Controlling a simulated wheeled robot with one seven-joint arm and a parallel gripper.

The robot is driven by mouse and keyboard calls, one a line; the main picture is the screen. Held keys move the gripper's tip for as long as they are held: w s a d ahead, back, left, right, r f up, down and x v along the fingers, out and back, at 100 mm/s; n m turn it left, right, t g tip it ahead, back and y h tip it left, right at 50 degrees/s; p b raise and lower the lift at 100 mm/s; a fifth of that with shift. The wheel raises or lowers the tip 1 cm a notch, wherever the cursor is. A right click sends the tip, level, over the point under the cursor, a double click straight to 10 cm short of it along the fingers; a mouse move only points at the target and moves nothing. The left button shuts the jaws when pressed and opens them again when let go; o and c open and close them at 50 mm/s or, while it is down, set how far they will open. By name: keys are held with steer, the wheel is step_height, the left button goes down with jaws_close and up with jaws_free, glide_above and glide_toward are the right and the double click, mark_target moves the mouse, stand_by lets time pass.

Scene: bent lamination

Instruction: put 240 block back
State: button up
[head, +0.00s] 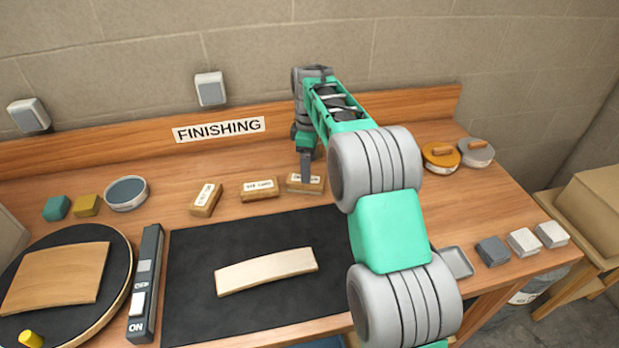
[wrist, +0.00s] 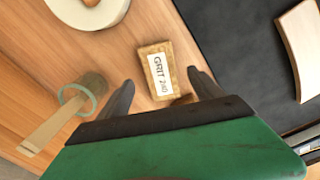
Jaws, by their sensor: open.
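The block labelled GRIT 240 (wrist: 160,72) lies on the wooden bench and shows between my two fingers in the wrist view. In the head view the block under my gripper (head: 316,186) is the right one of three labelled blocks in a row; its label is partly covered by a finger. My gripper (head: 305,172) points down at this block. In the wrist view my gripper (wrist: 160,78) is open, with one finger on each side of the block. I cannot tell whether the fingers touch it.
Two other labelled blocks, the middle one (head: 261,189) and the left one (head: 206,200), lie to the left. A black mat (head: 190,285) with a pale curved wood piece (head: 267,271) is in front. Round lidded tins (head: 440,157) stand right, beyond my arm.

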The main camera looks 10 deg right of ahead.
step_height(320, 180, up, 7)
steer(key=s+r+m+t, duration=0.1)
steer(key=s+r+m, duration=0.35)
steer(key=s, duration=0.65)
steer(key=s+f+m+t, duration=0.1)
steer(key=s+f+m, duration=0.3)
steer(key=s, duration=0.5)
steer(key=s+f+m+t, duration=0.1)
steer(key=s+f+m, duration=0.3)
steer(key=s, duration=0.6)
steer(key=shift+a+m+t, duration=0.3)
steer(key=shift+a+m, duration=0.1)
steer(key=shift+m, duration=0.05)
